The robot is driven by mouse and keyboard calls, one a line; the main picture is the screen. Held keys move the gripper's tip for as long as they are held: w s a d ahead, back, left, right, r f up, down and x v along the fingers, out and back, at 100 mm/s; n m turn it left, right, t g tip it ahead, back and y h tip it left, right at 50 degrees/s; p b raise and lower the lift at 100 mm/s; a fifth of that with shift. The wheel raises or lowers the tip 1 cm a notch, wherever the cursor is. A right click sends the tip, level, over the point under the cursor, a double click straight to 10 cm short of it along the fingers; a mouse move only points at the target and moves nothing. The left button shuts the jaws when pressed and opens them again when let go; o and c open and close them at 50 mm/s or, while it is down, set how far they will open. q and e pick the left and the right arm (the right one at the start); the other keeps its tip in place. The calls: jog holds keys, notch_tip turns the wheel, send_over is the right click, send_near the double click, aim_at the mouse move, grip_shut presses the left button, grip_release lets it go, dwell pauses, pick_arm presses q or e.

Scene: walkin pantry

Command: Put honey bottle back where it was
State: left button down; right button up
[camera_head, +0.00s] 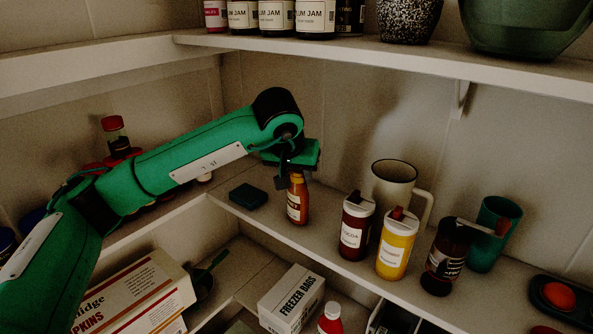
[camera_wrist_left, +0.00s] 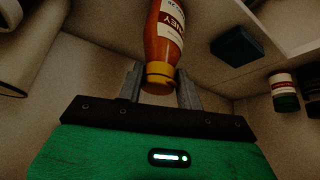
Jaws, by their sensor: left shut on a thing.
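The honey bottle (camera_head: 297,203) is amber with a white label and a yellow cap. It stands upright, or nearly so, at the middle shelf, just right of a dark teal block. I cannot tell whether its base touches the shelf. My left gripper (camera_head: 292,181) reaches it from above and is shut on its cap end. In the left wrist view the bottle (camera_wrist_left: 165,40) shows with its yellow cap between the two fingers (camera_wrist_left: 160,88). My right gripper is not in view.
The dark teal block (camera_head: 248,196) lies left of the bottle. To the right stand a cocoa jar (camera_head: 355,228), a yellow jar (camera_head: 397,246), a cream mug (camera_head: 394,184), a dark jar (camera_head: 444,260) and a teal cup (camera_head: 494,234). An upper shelf (camera_head: 420,62) overhangs. A freezer bags box (camera_head: 291,300) is below.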

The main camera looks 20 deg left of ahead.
pick_arm(q)
jog(key=shift+f, duration=0.1)
jog(key=c, duration=0.9)
grip_release()
jog(key=b+v, duration=0.3)
jog(key=v, duration=0.9)
jog(key=shift+b, duration=0.35)
